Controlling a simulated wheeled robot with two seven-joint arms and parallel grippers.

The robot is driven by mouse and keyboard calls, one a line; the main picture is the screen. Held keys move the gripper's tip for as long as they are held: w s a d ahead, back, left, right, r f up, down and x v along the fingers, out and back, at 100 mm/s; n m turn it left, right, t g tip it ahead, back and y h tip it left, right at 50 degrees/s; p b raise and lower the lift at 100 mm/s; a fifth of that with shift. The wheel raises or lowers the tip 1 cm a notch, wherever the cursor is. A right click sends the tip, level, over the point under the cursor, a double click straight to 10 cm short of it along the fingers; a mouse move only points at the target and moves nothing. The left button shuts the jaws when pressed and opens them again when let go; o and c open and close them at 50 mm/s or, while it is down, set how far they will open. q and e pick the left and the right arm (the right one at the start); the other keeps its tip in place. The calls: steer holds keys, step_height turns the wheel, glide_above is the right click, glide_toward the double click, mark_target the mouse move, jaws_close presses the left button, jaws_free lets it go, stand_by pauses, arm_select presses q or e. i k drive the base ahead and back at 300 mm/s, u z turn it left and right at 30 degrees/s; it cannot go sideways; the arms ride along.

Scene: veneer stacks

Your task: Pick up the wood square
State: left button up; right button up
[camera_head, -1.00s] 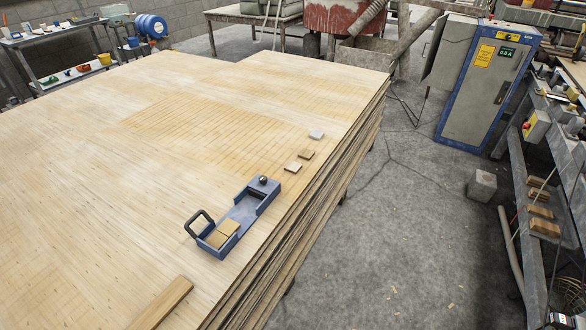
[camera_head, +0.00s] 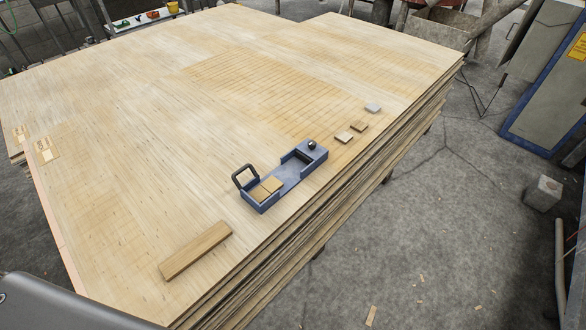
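Small flat squares lie on the veneer stack (camera_head: 130,110) near its right edge. One is a light wood square (camera_head: 344,137), one is a darker brown wood square (camera_head: 359,126), and one is a pale grey square (camera_head: 373,107). Two more wood squares (camera_head: 272,184) lie in the front end of a blue tray (camera_head: 291,173) with a black handle at its left and a black knob at its far end. Neither gripper shows in the head view. A dark grey rounded part at the lower left looks like part of my own body.
A wooden plank (camera_head: 195,250) lies near the stack's front right edge. The stack's layered side drops to the concrete floor (camera_head: 430,230). A grey block (camera_head: 543,193) and a blue-framed cabinet (camera_head: 550,85) stand at the right. Most of the stack's top is bare.

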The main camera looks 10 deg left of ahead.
mark_target(343, 137)
steer(key=z, duration=1.2)
steer(key=i, duration=4.4)
steer(key=u, duration=3.15)
